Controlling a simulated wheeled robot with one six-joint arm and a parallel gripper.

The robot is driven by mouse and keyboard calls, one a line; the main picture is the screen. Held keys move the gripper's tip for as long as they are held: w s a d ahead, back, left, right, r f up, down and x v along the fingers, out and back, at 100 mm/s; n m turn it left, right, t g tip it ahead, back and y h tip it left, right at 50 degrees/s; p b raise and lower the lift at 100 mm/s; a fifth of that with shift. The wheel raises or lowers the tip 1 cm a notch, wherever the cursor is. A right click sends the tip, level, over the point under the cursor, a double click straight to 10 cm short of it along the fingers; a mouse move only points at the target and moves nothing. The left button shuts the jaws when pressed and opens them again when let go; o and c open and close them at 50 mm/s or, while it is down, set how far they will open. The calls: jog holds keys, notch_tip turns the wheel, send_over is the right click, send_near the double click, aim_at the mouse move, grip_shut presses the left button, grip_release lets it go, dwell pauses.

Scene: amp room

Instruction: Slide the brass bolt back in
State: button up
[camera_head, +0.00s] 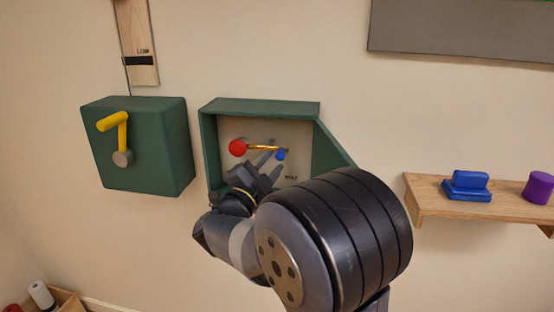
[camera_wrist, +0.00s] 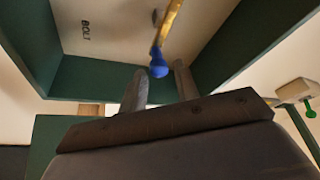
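The brass bolt (camera_head: 262,147) is a thin bar inside an open-fronted green box (camera_head: 208,150) on the wall. It runs between a red ball (camera_head: 237,148) at the left and a small blue knob (camera_head: 281,155) at the right. In the wrist view the brass bar (camera_wrist: 171,20) comes down toward the blue knob (camera_wrist: 158,68). My gripper (camera_head: 270,167) is open at the box front, its fingertips close to the blue knob. In the wrist view the knob lies between or just beyond the two fingertips; contact cannot be told. My arm hides the box's lower right.
The word "BOLT" (camera_wrist: 87,29) is printed on the box's back panel. Green walls surround my fingers. A closed green box (camera_head: 150,160) with a yellow crank (camera_head: 115,124) hangs at the left. A wooden shelf (camera_head: 420,196) with blue and purple items is at the right.

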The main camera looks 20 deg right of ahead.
aim_at(280, 159)
jog(key=v, duration=0.6)
jog(key=shift+s+a+b, duration=0.2)
jog(key=shift+a+b, duration=0.1)
jog(key=shift+b, duration=0.05)
jog(key=shift+f, duration=0.1)
jog(key=p+x, duration=0.1)
jog(key=x, duration=1)
jog(key=shift+d+p, duration=0.15)
jog(key=shift+p, duration=0.15)
jog(key=shift+s+d, duration=0.25)
jog(key=shift+s, duration=0.1)
